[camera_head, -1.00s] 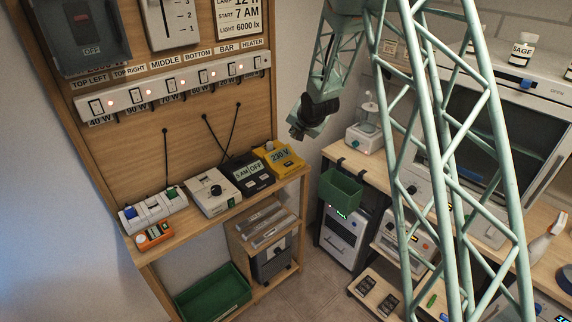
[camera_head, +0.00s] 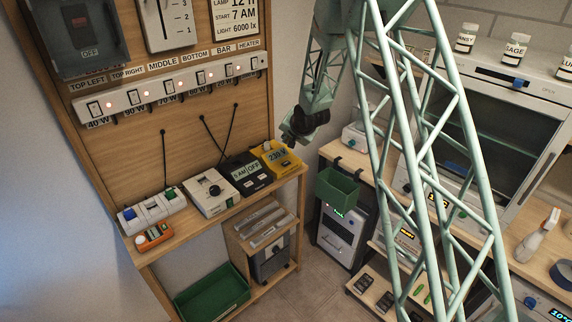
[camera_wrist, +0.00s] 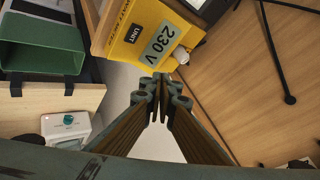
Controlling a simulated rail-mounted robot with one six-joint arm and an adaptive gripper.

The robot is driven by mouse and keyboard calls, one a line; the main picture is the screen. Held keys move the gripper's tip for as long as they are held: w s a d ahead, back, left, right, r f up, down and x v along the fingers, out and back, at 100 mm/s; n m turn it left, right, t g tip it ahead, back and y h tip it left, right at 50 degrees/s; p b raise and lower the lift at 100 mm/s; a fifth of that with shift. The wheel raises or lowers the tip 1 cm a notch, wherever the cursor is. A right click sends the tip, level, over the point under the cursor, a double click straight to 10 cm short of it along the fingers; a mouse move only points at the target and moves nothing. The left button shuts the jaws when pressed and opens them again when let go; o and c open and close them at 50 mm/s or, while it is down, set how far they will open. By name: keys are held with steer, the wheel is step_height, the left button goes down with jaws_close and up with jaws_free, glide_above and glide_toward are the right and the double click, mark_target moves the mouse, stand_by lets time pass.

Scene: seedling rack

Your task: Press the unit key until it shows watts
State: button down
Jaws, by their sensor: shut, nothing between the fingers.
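The yellow meter (camera_head: 277,159) sits at the right end of the wooden shelf in the head view, its display reading 230 V. In the wrist view the meter (camera_wrist: 122,50) appears turned over, with the display (camera_wrist: 160,44) showing 230 V and a black UNIT label (camera_wrist: 133,34) beside it. A pale round knob or button (camera_wrist: 181,54) stands at the display's other side; I cannot tell whether it is the unit key. My gripper (camera_wrist: 160,82) is shut and empty, its tips just short of the meter's edge in the picture. In the head view my gripper (camera_head: 288,137) hangs above and right of the meter.
A black timer (camera_head: 244,173), a white dial box (camera_head: 210,192) and a white switch block (camera_head: 152,211) stand left of the meter. Black cables hang on the board behind. A green bin (camera_head: 337,188) hangs on the bench to the right. Open floor lies between shelf and bench.

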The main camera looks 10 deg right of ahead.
mark_target(287, 163)
steer(key=shift+f, duration=0.15)
steer(key=shift+f+b, duration=2.5)
steer(key=shift+f, duration=1.75)
steer(key=shift+f+b, duration=0.7)
steer(key=shift+f, duration=0.1)
steer(key=shift+r, duration=0.25)
steer(key=shift+r+p, duration=0.3)
steer(key=shift+r, duration=0.25)
steer(key=shift+r, duration=0.1)
steer(key=shift+r+p, duration=1.3)
steer(key=shift+r, duration=1.1)
